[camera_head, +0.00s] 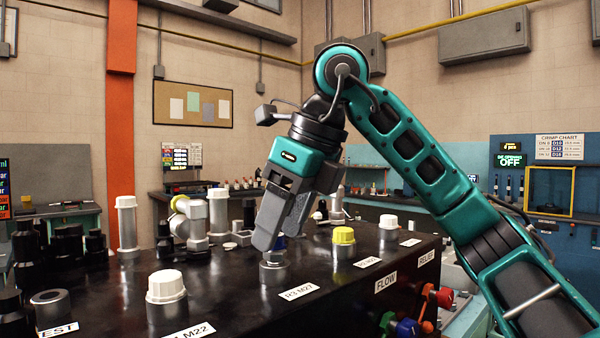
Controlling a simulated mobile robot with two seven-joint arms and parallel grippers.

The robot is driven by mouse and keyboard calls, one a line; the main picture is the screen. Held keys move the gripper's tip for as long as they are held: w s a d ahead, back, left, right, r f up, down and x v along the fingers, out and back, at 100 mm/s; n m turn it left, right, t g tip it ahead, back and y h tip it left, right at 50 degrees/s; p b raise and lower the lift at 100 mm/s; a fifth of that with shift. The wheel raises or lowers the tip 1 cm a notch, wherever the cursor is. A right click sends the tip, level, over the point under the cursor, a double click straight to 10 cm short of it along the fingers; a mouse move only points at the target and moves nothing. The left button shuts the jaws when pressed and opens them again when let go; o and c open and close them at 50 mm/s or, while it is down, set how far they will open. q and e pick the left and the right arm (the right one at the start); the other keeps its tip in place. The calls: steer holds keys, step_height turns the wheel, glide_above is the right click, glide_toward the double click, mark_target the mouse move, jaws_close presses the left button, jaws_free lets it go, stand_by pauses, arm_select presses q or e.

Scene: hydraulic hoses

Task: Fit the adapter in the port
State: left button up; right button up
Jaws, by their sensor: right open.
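My right gripper (279,239) comes in from the right and points down over the black manifold block (230,301). Its jaws are open. Just below the fingertips a short silver metal fitting (272,270) stands upright at the port behind the label that seems to read P3 M27 (299,292). I cannot tell whether this fitting is the adapter seated in the port or the bare port itself. The fingertips hide its upper part, and contact is unclear. My left gripper is not in view.
A white-capped port (166,287) is at front left; yellow-capped (343,237) and white-capped (388,222) ports stand to the right. A tall silver fitting (127,226), an elbow-shaped fitting (191,220) and black parts stand behind. Coloured knobs (432,303) stick out of the front face.

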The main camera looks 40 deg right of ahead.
steer(key=p+v, duration=0.4)
steer(key=v, duration=0.7)
steer(key=shift+p, duration=0.3)
steer(key=shift+f, duration=0.1)
